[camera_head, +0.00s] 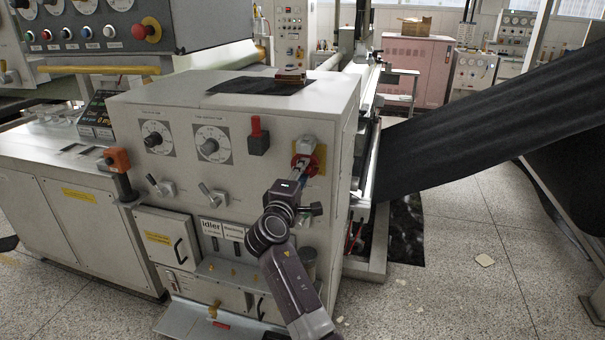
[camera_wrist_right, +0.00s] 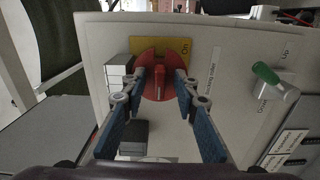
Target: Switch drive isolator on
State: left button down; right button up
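The drive isolator appears to be a red rotary switch on a yellow plate (camera_head: 318,158) at the upper right of the grey machine's front. In the right wrist view, the red switch (camera_wrist_right: 158,88) has a raised red handle bar, which runs up and down in that picture. The yellow plate (camera_wrist_right: 185,48) carries an "On" mark. My right gripper (camera_head: 299,168) is at the switch. In the wrist view its two blue-padded fingers (camera_wrist_right: 161,80) are spread, one on each side of the handle. A gap shows between fingers and handle. My left gripper is not in view.
A red-topped black switch (camera_head: 258,137) and two dials (camera_head: 211,144) are left of the isolator. Levers (camera_head: 213,194) stick out lower down. A green-tipped lever (camera_wrist_right: 268,75) shows in the wrist view. Black sheet material (camera_head: 470,125) runs off right. The floor (camera_head: 480,240) at right is mostly clear.

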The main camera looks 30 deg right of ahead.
jog(key=v, duration=0.7)
jog(key=shift+a, duration=0.2)
jog(key=shift+s, duration=0.15)
